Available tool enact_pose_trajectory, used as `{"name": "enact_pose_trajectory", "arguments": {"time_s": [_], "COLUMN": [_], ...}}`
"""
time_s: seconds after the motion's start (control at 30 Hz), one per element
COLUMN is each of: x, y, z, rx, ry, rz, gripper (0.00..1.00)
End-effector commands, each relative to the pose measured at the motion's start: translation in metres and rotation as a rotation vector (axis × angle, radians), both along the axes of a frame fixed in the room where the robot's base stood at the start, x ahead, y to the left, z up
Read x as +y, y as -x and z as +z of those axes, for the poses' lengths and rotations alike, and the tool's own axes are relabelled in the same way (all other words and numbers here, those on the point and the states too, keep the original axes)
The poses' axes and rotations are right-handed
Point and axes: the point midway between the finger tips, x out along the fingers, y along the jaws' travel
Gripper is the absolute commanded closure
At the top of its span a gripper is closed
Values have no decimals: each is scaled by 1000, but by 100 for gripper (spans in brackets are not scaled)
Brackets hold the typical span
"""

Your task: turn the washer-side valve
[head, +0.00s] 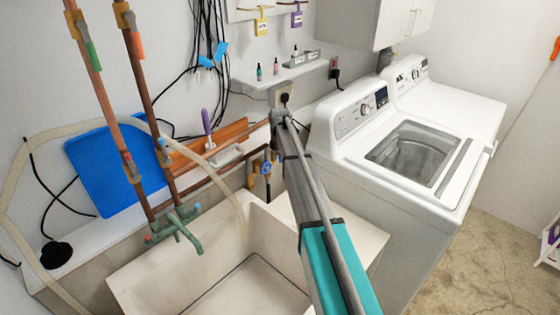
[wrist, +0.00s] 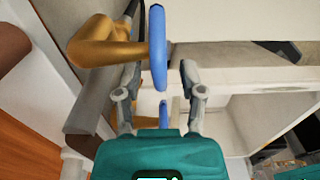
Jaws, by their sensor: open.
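A brass valve body (wrist: 100,42) with a blue handle (wrist: 158,48) shows large in the wrist view. The handle is seen nearly edge-on. My gripper (wrist: 159,74) is open, and the handle lies between and just beyond its fingertips, without clear contact. A second blue piece (wrist: 163,113) shows lower between the fingers; I cannot tell whether it belongs to the same handle. In the head view a brass valve with a blue handle (head: 266,168) sits beside the washer (head: 335,150), at the end of a copper pipe. My arm passes just right of it, and the gripper's fingers are not clearly seen there.
A utility sink (head: 135,277) with a green faucet (head: 175,225) stands at the left, below two vertical copper pipes (head: 88,65). A blue board (head: 100,175) leans behind them. A pale hose (head: 30,150), hanging black cables and a small shelf (head: 280,72) are near the wall.

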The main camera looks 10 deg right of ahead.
Motion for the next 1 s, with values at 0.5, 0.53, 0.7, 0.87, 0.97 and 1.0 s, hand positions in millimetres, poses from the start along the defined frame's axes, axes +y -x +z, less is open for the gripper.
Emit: {"name": "enact_pose_trajectory", "arguments": {"time_s": [0.5,0.53,0.7,0.87,0.97,1.0], "x": [0,0,0,1,1,2], "y": [0,0,0,0,1,1], "z": [0,0,0,-1,-2,-3], "rx": [0,0,0,-5,-21,-31], "ry": [0,0,0,6,29,46], "rz": [0,0,0,0,0,1], "gripper": [89,95,100,100,100,100]}}
